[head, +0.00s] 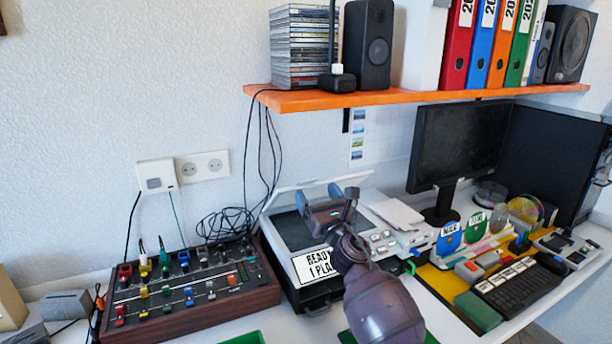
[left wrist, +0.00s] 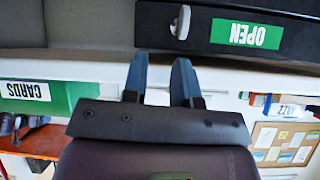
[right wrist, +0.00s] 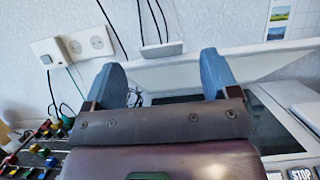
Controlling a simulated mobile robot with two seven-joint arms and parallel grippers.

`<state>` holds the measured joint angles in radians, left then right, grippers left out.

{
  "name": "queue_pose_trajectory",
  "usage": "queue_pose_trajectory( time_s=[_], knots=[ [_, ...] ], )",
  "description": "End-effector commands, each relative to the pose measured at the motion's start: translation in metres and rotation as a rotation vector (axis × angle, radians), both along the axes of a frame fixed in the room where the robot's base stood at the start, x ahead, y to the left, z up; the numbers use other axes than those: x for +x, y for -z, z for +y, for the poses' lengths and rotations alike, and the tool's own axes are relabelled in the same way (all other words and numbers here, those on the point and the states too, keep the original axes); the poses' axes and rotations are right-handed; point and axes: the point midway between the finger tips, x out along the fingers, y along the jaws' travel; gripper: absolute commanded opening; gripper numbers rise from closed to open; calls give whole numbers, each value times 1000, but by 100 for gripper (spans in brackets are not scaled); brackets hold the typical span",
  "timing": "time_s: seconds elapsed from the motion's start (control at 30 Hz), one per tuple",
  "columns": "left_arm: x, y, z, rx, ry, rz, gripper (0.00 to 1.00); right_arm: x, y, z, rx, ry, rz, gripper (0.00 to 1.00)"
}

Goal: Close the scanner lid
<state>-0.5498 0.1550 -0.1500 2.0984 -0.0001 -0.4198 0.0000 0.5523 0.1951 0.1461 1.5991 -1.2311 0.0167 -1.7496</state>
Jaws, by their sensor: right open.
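The scanner (head: 287,239) stands on the desk, with its dark glass bed showing. Its pale lid (head: 312,184) is raised at the back and leans up from the rear edge; it also crosses the right wrist view as a light panel (right wrist: 165,73). My right gripper (head: 343,192) is open and empty, above the scanner and in front of the lid. In the right wrist view its fingers (right wrist: 163,78) are wide apart. My left gripper (left wrist: 160,80) shows only in the left wrist view, its fingers apart with nothing between them, near a dark front marked OPEN (left wrist: 246,34).
A mixer panel (head: 186,285) with coloured knobs stands left of the scanner. Papers (head: 396,213), disc holders (head: 449,238) and a keyboard (head: 520,287) stand to the right. An orange shelf (head: 420,94) hangs above. Cables (head: 225,222) lie behind the mixer.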

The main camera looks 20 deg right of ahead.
Motion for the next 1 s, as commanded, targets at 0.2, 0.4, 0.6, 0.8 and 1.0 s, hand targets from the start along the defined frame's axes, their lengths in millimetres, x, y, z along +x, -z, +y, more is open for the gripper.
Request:
queue_pose_trajectory(
  time_s=[0.2, 0.4, 0.6, 0.8, 1.0],
  knots=[
    [-1, 4, -2, -7, -7, 6, 26, 34, -13, 2, 1, 0, 1, 81],
    [-2, 7, -3, -10, -9, 11, 26, 56, -21, 2, 3, -1, 2, 81],
    [-1, 6, -2, -7, -7, 9, 26, 66, -26, 2, 3, -1, 2, 81],
    [-1, 5, -1, -3, -1, 7, 26, 67, -27, 2, 3, -1, 1, 81],
    [-1, 5, 0, 2, 3, 8, 26, 67, -27, 2, 3, -1, 1, 67]
  ],
)
